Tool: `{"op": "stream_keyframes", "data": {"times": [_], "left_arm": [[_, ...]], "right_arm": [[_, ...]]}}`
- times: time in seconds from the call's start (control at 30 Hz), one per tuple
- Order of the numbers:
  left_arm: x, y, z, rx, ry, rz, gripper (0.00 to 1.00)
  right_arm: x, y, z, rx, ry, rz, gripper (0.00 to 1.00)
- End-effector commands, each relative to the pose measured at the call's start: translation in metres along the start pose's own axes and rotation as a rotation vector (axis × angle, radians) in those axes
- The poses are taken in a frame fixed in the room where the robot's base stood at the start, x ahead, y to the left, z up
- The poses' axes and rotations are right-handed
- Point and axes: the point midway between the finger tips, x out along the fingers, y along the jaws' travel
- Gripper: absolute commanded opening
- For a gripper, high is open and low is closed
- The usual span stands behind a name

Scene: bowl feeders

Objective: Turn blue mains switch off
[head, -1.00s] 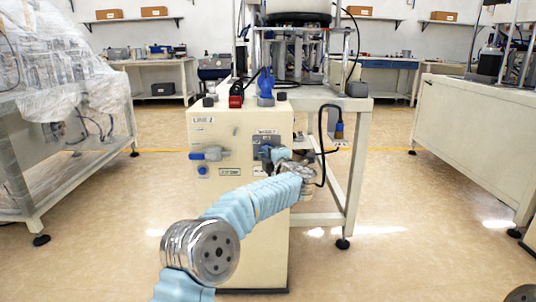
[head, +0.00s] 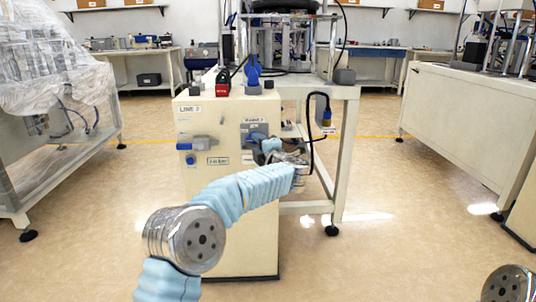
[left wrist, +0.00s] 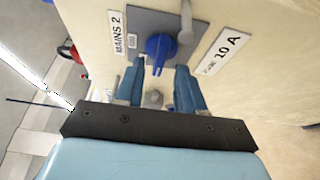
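The blue mains switch (left wrist: 160,48) is a rotary knob on a grey plate (left wrist: 197,22), with a "MAINS 2" label beside it in the left wrist view. In the head view the grey plate (head: 249,130) is on the cream cabinet's front, and my left gripper (head: 268,148) partly hides it. My left gripper (left wrist: 160,70) is open in the left wrist view. Its two blue fingers are apart, with the knob's near end between or just beyond the tips. I cannot tell whether they touch it. My right gripper is not in view.
The cream cabinet (head: 215,220) carries another blue handle (head: 193,144) on its left front. A red switch (head: 222,85) and a blue knob (head: 252,75) stand on top. A black cable (head: 308,120) loops just right of my left wrist. The floor in front is clear.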

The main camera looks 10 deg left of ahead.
Motion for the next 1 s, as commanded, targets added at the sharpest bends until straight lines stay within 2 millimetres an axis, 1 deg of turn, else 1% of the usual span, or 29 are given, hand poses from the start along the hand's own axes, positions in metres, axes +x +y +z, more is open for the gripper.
{"op": "stream_keyframes", "data": {"times": [0.03, 0.1, 0.3, 0.4, 0.5, 0.63, 0.9, 0.97, 1.0], "left_arm": [[-0.012, 0.0, 0.001, 0.0, -0.005, 0.001, 0.38], [-0.029, 0.001, 0.001, 0.001, -0.005, 0.0, 0.38], [-0.078, 0.0, 0.001, 0.001, -0.004, 0.0, 0.38], [-0.096, 0.0, 0.0, 0.0, -0.004, 0.001, 0.38], [-0.108, -0.001, 0.0, 0.0, -0.002, -0.001, 0.38], [-0.116, -0.001, 0.0, 0.0, -0.001, -0.001, 0.38], [-0.116, -0.001, 0.0, 0.0, -0.001, -0.001, 0.38], [-0.115, -0.005, 0.001, 0.014, -0.008, -0.001, 0.38], [-0.113, -0.012, 0.002, 0.038, -0.023, -0.001, 0.38]], "right_arm": [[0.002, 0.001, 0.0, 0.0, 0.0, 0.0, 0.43], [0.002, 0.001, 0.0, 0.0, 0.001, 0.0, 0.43], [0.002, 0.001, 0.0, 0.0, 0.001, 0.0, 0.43], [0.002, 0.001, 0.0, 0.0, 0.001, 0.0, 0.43], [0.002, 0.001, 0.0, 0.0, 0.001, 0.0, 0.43], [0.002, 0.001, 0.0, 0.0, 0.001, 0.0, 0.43], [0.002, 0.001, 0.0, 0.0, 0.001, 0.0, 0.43], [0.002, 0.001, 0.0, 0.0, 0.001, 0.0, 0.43], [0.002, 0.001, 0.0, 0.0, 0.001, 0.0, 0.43]]}}
